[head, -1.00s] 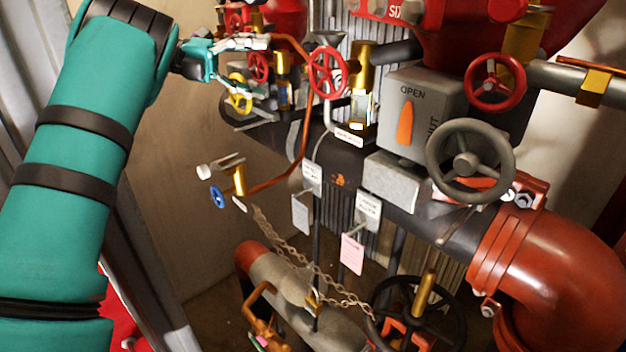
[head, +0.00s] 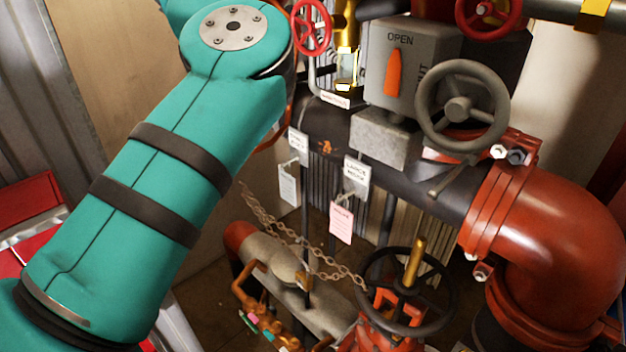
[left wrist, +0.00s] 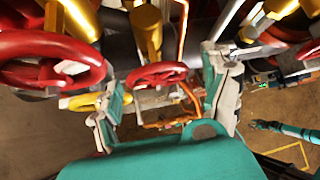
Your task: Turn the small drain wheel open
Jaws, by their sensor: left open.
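My left gripper (left wrist: 163,108) is open in the left wrist view, one finger on each side of the picture. A small red wheel (left wrist: 157,75) shows between and beyond the fingers. I cannot tell whether they touch it, or whether it is the drain wheel. In the head view my left arm covers the left gripper and the small valves behind it. A teal arm with a dark tip, seemingly my right gripper (left wrist: 256,125), shows small at the right of the left wrist view; its jaws are too small to read.
In the left wrist view a larger red wheel (left wrist: 50,62) and a yellow part (left wrist: 80,102) crowd the left finger. The head view shows a red wheel (head: 311,27), a grey handwheel (head: 462,106), a grey OPEN box (head: 410,70), a chain (head: 290,240) and a dark lower wheel (head: 452,290).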

